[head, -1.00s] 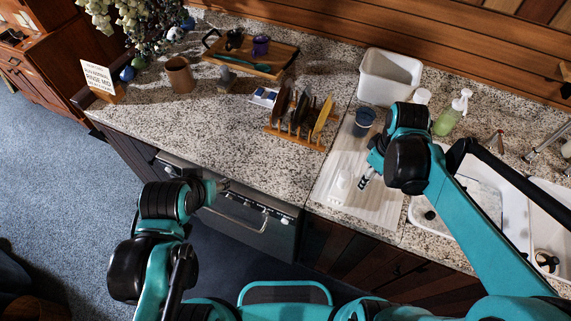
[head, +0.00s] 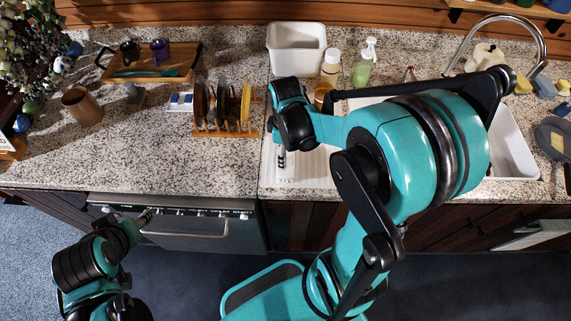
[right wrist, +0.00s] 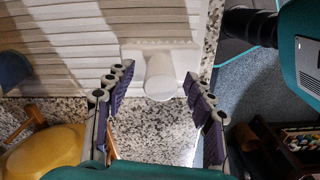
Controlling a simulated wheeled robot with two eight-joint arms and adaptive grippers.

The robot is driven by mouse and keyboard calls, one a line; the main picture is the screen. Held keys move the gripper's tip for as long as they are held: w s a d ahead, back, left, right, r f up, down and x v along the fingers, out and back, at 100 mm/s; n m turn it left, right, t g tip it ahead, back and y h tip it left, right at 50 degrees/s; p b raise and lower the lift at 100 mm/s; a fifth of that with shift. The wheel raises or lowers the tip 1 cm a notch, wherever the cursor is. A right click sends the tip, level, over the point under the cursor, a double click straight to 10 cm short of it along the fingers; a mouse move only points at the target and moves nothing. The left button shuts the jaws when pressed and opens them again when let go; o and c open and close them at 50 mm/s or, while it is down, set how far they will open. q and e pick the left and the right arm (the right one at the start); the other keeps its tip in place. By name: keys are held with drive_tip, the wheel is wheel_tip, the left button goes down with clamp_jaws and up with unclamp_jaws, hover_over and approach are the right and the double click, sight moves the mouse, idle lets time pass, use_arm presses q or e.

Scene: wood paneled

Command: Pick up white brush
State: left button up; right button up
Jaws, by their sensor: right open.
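The white brush (right wrist: 160,78) shows in the right wrist view as a rectangular white base with a round handle pointing toward the camera. In the head view my right gripper (head: 281,158) points down over the draining board, and I cannot make out the brush clearly there. My left gripper (head: 146,217) is low in front of the dishwasher; its fingers are too small to read.
A wooden rack (head: 226,132) with plates stands left of the draining board. A white tub (head: 296,62), a white-capped bottle (head: 331,62) and a green soap bottle (head: 363,65) stand behind. The sink (head: 512,140) is to the right.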

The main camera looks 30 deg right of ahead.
drive_tip(key=shift+r, duration=0.1)
drive_tip(key=shift+c, duration=0.3)
clamp_jaws()
drive_tip(key=shift+r, duration=0.5)
drive_tip(key=r, duration=0.1)
drive_tip(key=r+p, duration=0.1)
drive_tip(key=d+r+p, duration=0.1)
drive_tip(key=r, duration=0.1)
drive_tip(key=shift+s, duration=0.4)
drive_tip(key=s+d+r+p, duration=0.2)
drive_tip(key=s+d+r, duration=0.4)
drive_tip(key=s+d, duration=0.1)
drive_tip(key=shift+s+d, duration=0.2)
drive_tip(key=shift+s, duration=0.15)
